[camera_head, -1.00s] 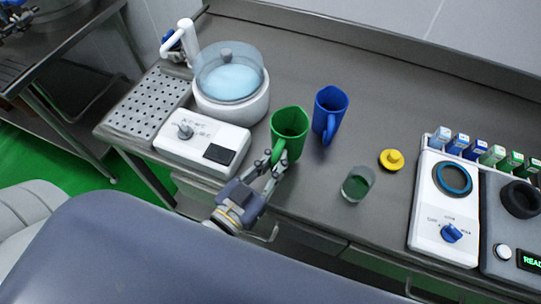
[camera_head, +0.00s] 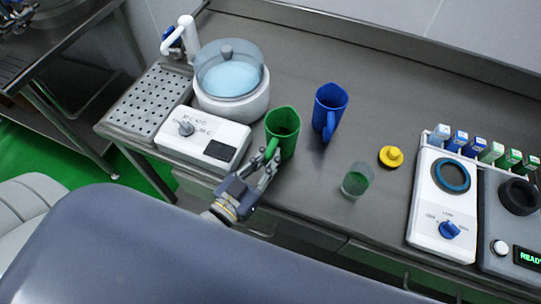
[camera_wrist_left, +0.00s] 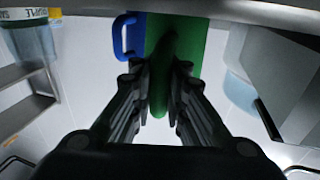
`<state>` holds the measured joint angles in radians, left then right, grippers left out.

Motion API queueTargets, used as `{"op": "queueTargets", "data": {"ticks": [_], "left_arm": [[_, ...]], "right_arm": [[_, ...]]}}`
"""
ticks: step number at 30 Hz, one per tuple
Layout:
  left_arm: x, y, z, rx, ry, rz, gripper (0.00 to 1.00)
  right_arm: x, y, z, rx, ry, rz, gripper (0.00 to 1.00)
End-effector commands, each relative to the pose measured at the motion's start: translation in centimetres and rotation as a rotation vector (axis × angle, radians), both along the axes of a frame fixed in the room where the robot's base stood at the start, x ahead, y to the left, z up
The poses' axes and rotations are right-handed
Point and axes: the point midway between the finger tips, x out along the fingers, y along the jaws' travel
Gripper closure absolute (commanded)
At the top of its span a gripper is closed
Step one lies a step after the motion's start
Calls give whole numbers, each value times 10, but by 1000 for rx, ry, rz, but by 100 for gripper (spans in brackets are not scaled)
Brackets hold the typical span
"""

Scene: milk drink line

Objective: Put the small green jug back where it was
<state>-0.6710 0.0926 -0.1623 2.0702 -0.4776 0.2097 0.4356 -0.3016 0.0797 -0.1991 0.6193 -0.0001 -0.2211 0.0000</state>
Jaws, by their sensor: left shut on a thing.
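The small green jug (camera_head: 283,130) is near the front of the steel counter, between the white heating unit and the blue jug. My left gripper (camera_head: 268,168) is shut on its handle, at the jug's front side. In the left wrist view the green jug (camera_wrist_left: 190,45) shows beyond the fingers, with its handle between the fingertips (camera_wrist_left: 160,90). I cannot tell whether the jug's base touches the counter. The blue jug (camera_head: 329,108) stands just right of and behind it, apart from it. My right gripper does not show.
A white heating unit (camera_head: 205,138) with a glass-covered bowl (camera_head: 230,82) stands close on the left. A glass (camera_head: 357,181) and a yellow lid-like piece (camera_head: 391,157) stand to the right. Bare counter (camera_head: 320,155) lies between jug and glass.

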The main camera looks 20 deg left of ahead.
Motion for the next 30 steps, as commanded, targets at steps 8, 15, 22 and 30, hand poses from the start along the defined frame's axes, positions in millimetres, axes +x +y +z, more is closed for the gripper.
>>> {"op": "queueTargets", "data": {"ticks": [8, 15, 22, 30], "left_arm": [[0, 0, -3, 0, 0, 0, 69], [0, 0, -2, 0, 0, 0, 66], [-4, 1, -1, 1, 2, 0, 66], [-42, 12, -4, 1, 6, 0, 66]], "right_arm": [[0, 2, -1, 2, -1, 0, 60], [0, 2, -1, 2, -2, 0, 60], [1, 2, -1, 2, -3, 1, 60], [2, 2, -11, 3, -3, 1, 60]]}}
